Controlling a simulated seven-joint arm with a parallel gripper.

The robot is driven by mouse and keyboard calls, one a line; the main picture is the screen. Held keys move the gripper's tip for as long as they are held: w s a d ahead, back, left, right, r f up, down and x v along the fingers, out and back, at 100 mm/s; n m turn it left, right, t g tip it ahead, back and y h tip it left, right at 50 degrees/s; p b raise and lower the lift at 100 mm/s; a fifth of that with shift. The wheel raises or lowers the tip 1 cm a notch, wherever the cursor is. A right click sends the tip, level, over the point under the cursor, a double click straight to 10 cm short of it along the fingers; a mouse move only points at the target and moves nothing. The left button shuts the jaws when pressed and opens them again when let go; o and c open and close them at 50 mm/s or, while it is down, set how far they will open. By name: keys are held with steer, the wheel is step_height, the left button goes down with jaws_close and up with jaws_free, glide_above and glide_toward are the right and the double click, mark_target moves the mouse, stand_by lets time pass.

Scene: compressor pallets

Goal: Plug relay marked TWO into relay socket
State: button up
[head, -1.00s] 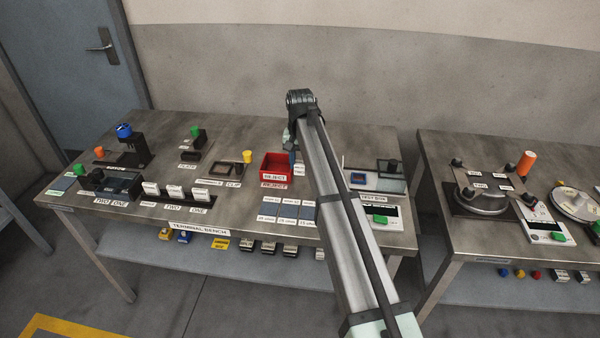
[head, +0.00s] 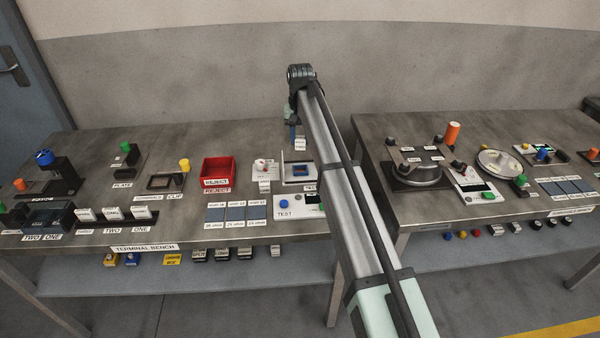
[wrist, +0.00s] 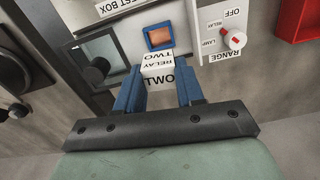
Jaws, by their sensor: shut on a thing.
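My gripper (wrist: 159,92) is shut on a white block with the label "RELAY TWO" (wrist: 159,77), held between its two blue fingers in the wrist view. In the head view my gripper (head: 296,132) is above the back of the test box, and the relay (head: 300,143) shows below it. The blue-framed socket (wrist: 160,37), with an orange-brown inside, is just beyond the relay in the wrist view. It also shows in the head view (head: 302,169), below the relay. The relay appears apart from the socket; the height between them is hard to judge.
A range knob (wrist: 236,40), lettered OFF, RELAY and LAMP, stands beside the socket. A dark-framed clear lid or panel (wrist: 104,59) is on its other side. A red reject bin (head: 218,170) and several white blocks (head: 112,213) stand farther left on the bench.

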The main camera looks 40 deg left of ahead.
steer(key=shift+d+n, duration=0.1)
steer(key=shift+n, duration=0.3)
steer(key=shift+f, duration=0.5)
step_height(320, 180, down, 9)
steer(key=shift+f, duration=0.15)
steer(key=o, duration=1)
steer(key=shift+o, duration=0.2)
step_height(320, 180, up, 12)
steer(key=shift+r, duration=0.15)
